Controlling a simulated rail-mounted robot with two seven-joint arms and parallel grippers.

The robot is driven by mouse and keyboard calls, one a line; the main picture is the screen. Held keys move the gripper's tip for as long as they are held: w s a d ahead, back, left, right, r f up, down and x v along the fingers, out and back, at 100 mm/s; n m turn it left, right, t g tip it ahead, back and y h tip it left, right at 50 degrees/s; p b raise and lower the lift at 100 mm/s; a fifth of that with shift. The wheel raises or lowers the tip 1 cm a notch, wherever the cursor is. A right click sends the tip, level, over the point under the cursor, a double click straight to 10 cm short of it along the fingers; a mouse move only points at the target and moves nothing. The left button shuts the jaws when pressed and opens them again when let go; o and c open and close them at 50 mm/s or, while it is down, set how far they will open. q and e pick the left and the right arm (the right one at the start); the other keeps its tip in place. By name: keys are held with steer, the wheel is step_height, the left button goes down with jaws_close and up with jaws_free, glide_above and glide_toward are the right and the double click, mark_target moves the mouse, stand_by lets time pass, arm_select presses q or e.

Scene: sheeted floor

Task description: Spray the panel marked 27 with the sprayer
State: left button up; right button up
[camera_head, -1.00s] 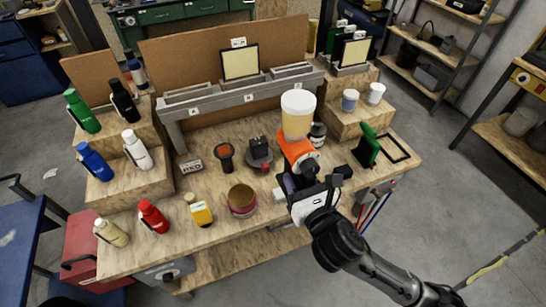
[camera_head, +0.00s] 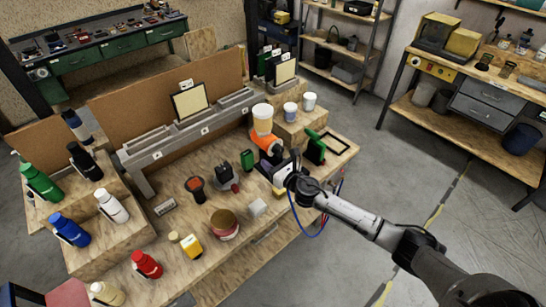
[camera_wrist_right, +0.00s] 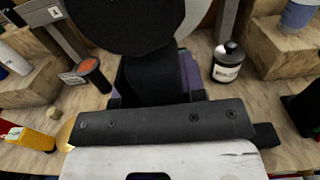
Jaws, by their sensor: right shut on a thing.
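The sprayer has an orange body (camera_head: 265,143) and a cream-filled cup (camera_head: 262,120) on top. My right gripper (camera_head: 281,166) is shut on it and holds it above the right part of the bench. In the right wrist view my gripper (camera_wrist_right: 165,120) is below the sprayer's dark underside (camera_wrist_right: 125,22). A pale panel with a dark frame (camera_head: 190,101) stands on the grey rail, left of the sprayer. A similar pale panel (camera_head: 284,72) stands behind the right step. Their labels are too small to read. My left gripper is out of view.
Bottles line the left.

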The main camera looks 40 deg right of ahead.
steer(key=shift+w+d+f, duration=0.1)
steer(key=shift+w+d, duration=0.25)
steer(key=shift+w, duration=0.05)
steer(key=w+b, duration=0.1)
steer(key=w, duration=0.3)
steer(key=shift+w, duration=0.15)
steer(key=a+p, duration=0.3)
steer(key=a, duration=1.7)
steer(key=shift+w+p, duration=0.2)
steer(key=shift+p, duration=0.2)
